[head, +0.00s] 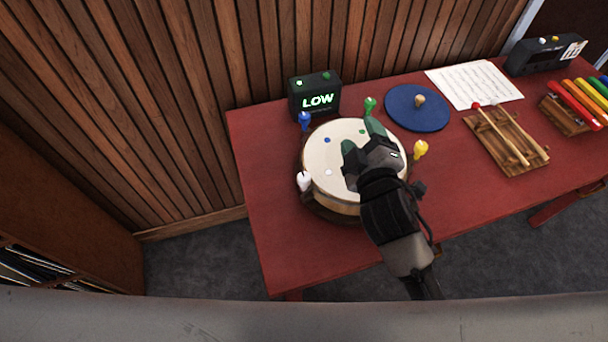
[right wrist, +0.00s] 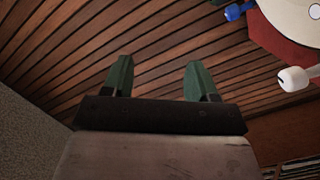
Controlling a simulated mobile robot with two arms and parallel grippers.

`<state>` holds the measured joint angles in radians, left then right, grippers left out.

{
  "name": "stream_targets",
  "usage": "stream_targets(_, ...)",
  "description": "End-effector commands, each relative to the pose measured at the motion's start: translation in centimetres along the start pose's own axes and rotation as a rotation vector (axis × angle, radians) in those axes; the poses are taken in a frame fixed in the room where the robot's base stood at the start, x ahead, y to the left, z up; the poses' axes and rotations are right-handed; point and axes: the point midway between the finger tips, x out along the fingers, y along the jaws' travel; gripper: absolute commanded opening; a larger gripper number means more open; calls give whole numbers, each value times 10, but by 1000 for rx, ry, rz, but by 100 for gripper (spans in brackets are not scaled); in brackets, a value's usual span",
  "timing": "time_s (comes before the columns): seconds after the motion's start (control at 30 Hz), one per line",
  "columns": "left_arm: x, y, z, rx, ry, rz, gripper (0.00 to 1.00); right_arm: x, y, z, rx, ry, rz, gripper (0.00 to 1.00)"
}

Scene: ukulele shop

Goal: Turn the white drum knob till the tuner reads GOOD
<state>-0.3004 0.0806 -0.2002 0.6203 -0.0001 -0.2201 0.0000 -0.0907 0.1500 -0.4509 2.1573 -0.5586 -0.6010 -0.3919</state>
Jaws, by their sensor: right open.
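The tuner (head: 315,95) is a dark box whose green screen reads LOW. The round cream drum (head: 325,165) sits on the table in front of it. The white knob (head: 304,181) is on the drum's left front side, and it also shows at the right of the right wrist view (right wrist: 297,78). My right gripper (head: 362,146) appears over the drum's right part, to the right of the white knob and apart from it. Its green fingers are open, with nothing between them in the right wrist view (right wrist: 158,78). My left gripper is not in view.
Blue (head: 304,121), green (head: 370,106) and yellow (head: 420,149) knobs stand around the drum. A blue disc (head: 417,108), sheet music (head: 473,84) and a wooden instrument (head: 507,140) lie to the right on the red table (head: 262,180). A slatted wall (head: 190,90) rises behind.

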Motion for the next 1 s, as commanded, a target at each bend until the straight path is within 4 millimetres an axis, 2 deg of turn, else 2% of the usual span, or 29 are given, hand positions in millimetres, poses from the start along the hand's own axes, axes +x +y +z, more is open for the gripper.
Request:
stream_targets(0.03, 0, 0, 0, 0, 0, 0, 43, 12, 14, -34, -124, 133, 83, 58)
stream_targets(0.1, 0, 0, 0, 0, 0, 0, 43, 17, 25, -82, -313, 325, 203, 58)
stream_targets(0.2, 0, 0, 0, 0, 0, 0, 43, 11, 29, -149, -593, 597, 379, 58)
stream_targets(0.3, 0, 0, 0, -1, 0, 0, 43, -6, 17, -204, -882, 866, 558, 58)
stream_targets(0.4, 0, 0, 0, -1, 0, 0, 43, -29, -11, -241, -1177, 1142, 732, 58)
stream_targets(0.5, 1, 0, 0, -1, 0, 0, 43, -49, -48, -256, -1472, 1427, 892, 58)
stream_targets(0.57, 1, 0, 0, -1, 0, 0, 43, -56, -72, -253, -1647, 1603, 976, 58)
stream_targets(0.67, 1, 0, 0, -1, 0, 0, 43, -57, -107, -230, -1929, 1922, 1080, 58)
stream_targets(0.7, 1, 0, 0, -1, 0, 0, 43, -54, -117, -215, -2037, 2057, 1103, 58)
stream_targets(0.73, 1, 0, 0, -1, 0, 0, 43, -50, -123, -202, 2008, -2054, -1056, 58)
stream_targets(0.8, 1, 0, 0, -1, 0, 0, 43, -36, -129, -171, 1817, -1927, -874, 58)
stream_targets(0.87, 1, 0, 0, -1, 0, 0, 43, -22, -126, -144, 1669, -1837, -730, 58)
stream_targets(0.9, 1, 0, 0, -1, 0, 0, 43, -12, -121, -128, 1583, -1787, -641, 58)
stream_targets(1.0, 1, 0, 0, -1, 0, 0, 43, 6, -104, -97, 1412, -1698, -460, 58)
